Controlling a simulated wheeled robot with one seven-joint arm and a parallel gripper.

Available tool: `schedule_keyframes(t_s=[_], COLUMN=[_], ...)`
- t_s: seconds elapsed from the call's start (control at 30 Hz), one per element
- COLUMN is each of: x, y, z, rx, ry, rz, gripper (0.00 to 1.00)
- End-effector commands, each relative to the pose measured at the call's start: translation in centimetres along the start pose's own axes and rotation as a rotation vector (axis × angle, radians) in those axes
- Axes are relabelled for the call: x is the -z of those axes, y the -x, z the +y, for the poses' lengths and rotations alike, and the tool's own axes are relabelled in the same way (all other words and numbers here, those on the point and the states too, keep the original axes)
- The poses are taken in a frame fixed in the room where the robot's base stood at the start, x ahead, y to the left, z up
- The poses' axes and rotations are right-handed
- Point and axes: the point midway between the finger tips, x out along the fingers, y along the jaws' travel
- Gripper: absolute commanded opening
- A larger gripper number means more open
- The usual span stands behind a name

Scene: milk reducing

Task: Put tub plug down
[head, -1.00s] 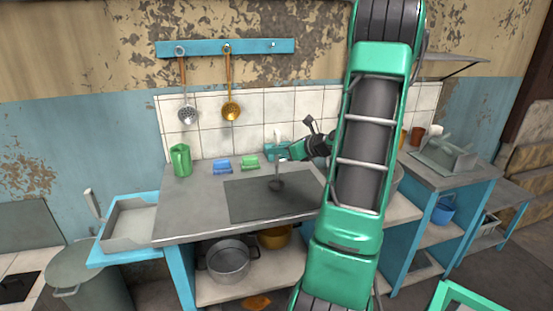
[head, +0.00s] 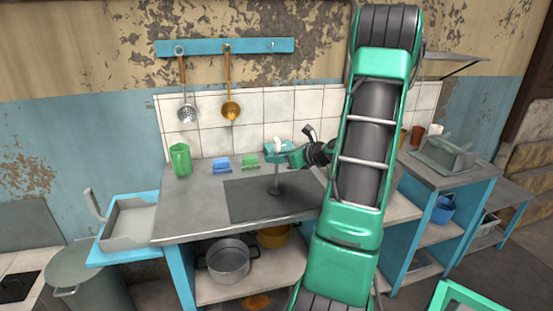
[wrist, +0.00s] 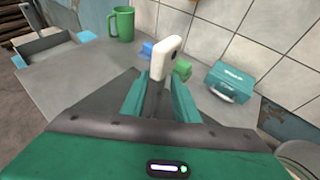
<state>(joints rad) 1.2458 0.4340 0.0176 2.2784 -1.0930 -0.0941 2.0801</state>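The tub plug (head: 276,180) has a white top, a thin grey stem and a dark disc at its lower end. It stands about upright over the dark grey rectangle (head: 240,202) in the counter. I cannot tell whether the disc touches it. My gripper (head: 277,156) is at the plug's upper part. In the wrist view, the white top (wrist: 167,57) shows between and beyond the fingers (wrist: 158,95), which appear closed on the plug from both sides. The lower stem and disc are hidden in that view.
A green mug (head: 180,160), a blue block (head: 221,164) and a green block (head: 250,161) stand along the back of the counter (head: 185,212). A teal box (wrist: 232,80) stands near the wall tiles. The counter's left part is clear.

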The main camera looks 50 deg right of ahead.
Motion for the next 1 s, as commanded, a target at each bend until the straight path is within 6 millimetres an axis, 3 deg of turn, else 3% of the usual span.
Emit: schedule_keyframes(t_s=[0.17,0.63,0.87,1.0], x=[-0.1,-0.1,0.0,0.4], y=[1.9,10.5,11.7,10.4], z=[-0.2,-0.1,0.4,3.2], rx=[0.005,0.004,-0.008,-0.068], ry=[0.001,0.001,0.020,0.180], rz=[0.000,0.000,0.011,0.094], gripper=[0.27,0.27,0.27,0.27])
